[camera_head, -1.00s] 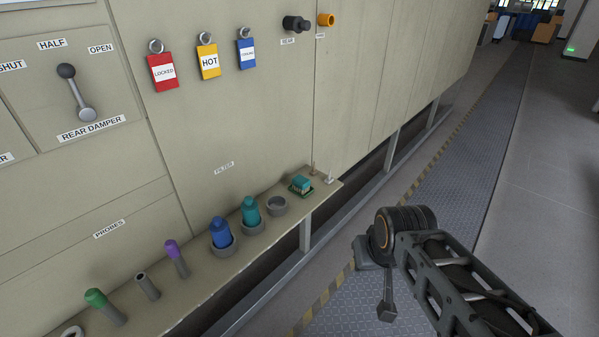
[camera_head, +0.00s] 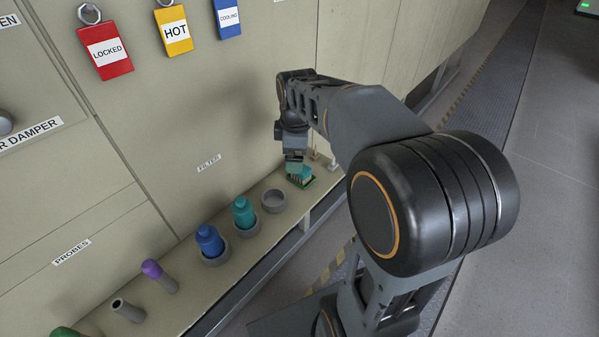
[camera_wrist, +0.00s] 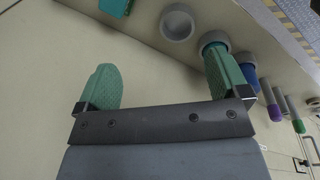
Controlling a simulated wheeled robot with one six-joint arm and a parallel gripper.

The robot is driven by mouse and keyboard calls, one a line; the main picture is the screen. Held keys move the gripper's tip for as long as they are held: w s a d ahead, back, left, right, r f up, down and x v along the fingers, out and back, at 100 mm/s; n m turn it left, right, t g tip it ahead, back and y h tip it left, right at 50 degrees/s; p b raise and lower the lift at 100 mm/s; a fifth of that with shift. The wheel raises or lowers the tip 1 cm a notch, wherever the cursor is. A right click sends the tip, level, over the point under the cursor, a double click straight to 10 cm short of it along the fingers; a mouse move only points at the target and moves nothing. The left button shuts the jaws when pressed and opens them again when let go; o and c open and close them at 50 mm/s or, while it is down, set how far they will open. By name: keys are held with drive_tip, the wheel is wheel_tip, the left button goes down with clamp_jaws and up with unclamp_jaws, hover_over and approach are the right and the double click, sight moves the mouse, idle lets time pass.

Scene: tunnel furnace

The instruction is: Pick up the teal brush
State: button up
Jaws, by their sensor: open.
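A teal piece, apparently the brush (camera_wrist: 116,5), shows at the top edge there, beyond the pads and cut off by the frame.
On the ledge near the brush stand an empty grey cup (camera_head: 273,201), a teal bottle (camera_head: 244,212) and a blue bottle (camera_head: 209,240) in cups, and a purple-topped probe (camera_head: 157,273). Red, yellow and blue tags hang on the wall panel (camera_head: 260,110) behind.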

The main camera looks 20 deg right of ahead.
drive_tip(key=w+d+f+n+g, duration=0.2)
drive_tip(key=w+d+f+n, duration=0.25)
drive_tip(key=w+n, duration=0.5)
hover_over(304, 176)
drive_tip(key=w, duration=0.4)
drive_tip(key=shift+n, duration=0.35)
drive_tip(key=f, duration=0.6)
drive_tip(key=shift+d+f, duration=0.2)
drive_tip(key=shift+f, duration=0.15)
drive_tip(key=shift+s+d+f+p, duration=0.1)
drive_tip(key=shift+f+p, duration=0.15)
drive_tip(key=shift+f, duration=1.3)
drive_tip(key=shift+s+d+f+p, duration=0.1)
drive_tip(key=shift+f+p, duration=0.15)
drive_tip(key=shift+f, duration=1.25)
drive_tip(key=shift+c, duration=0.4)
drive_tip(key=c, duration=1)
drive_tip(key=shift+o, duration=0.2)
drive_tip(key=shift+r, duration=0.1)
